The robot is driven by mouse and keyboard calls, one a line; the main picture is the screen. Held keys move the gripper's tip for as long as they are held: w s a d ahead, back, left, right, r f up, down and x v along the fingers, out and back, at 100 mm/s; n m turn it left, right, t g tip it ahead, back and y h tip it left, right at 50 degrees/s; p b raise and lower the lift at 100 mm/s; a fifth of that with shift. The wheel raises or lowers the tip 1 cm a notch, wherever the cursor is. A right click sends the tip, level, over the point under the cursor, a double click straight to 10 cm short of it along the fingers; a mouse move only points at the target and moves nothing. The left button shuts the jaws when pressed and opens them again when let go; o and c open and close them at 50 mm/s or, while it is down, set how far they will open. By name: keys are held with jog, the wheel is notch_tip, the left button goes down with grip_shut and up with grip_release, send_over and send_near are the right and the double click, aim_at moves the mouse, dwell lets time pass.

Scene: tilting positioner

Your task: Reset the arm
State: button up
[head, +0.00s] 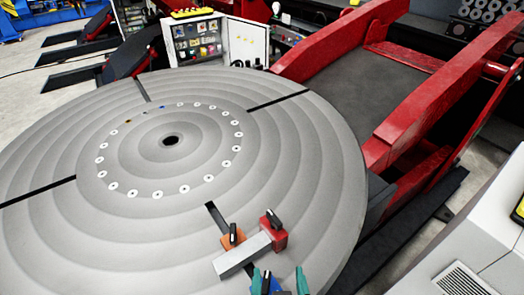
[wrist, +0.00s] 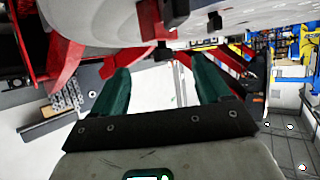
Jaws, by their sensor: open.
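My gripper (head: 279,280) shows at the bottom edge of the head view, its two green fingers apart and empty. It is just below and right of a grey metal bar (head: 241,255) that lies on the round grey turntable (head: 300,160). A red block (head: 273,232) and an orange block (head: 232,243), each with a black knob, sit against the far side of the bar. In the wrist view the open fingers of my gripper (wrist: 160,90) have only blurred background between them. The rest of my arm is hidden in the head view.
Red positioner beams (head: 420,90) stand to the right of the turntable. An open control cabinet (head: 200,40) stands behind it. A light grey machine housing (head: 470,240) is at the lower right. The middle and left of the turntable top are clear, with radial slots and a ring of holes.

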jog(key=s+d+f+g, duration=0.3)
jog(key=d+f+g, duration=0.1)
jog(key=d, duration=0.7)
jog(key=s+d+f+g, duration=0.2)
jog(key=d+f+g, duration=0.15)
jog(key=d, duration=0.85)
jog(key=s+d+f+m+g+b, duration=0.1)
jog(key=s+f+g, duration=0.3)
jog(key=s+f, duration=0.4)
jog(key=s+b, duration=0.1)
jog(key=s, duration=0.1)
jog(key=shift+s+f+g+b, duration=0.2)
jog(key=shift+s+g+b, duration=0.15)
